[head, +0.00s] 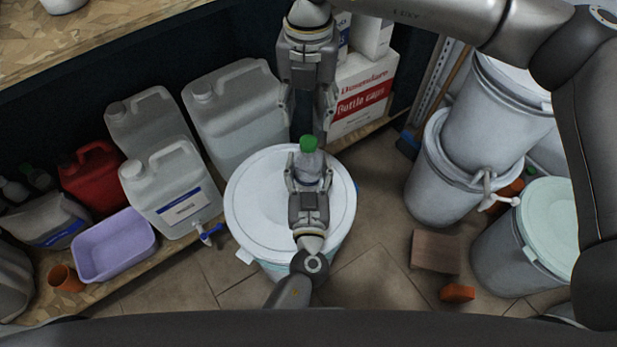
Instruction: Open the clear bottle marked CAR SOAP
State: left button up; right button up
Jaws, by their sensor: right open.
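A small clear bottle (309,167) with a green cap (308,144) stands upright over the white lid of a drum (257,190). My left gripper (308,178) comes up from the bottom of the view, and its two fingers are closed around the sides of the bottle. The bottle's lower part is hidden behind this gripper, and no marking on it can be read. My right gripper (308,115) hangs from above, open and empty, its fingertips above the green cap and apart from it.
A wooden shelf at left holds large white jugs (168,187), a red can (92,177) and a lilac basin (114,245). A bottle-caps box (362,92) stands behind. Stacked grey drums (437,170) and a brown block (435,251) are at right. Tiled floor (375,260) is free between.

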aim_at(308, 141)
pick_arm(q)
grip_shut()
pick_arm(e)
jog(key=m, duration=1.3)
jog(key=shift+m, duration=0.3)
jog(key=shift+f, duration=4.05)
jog(key=shift+c, duration=0.2)
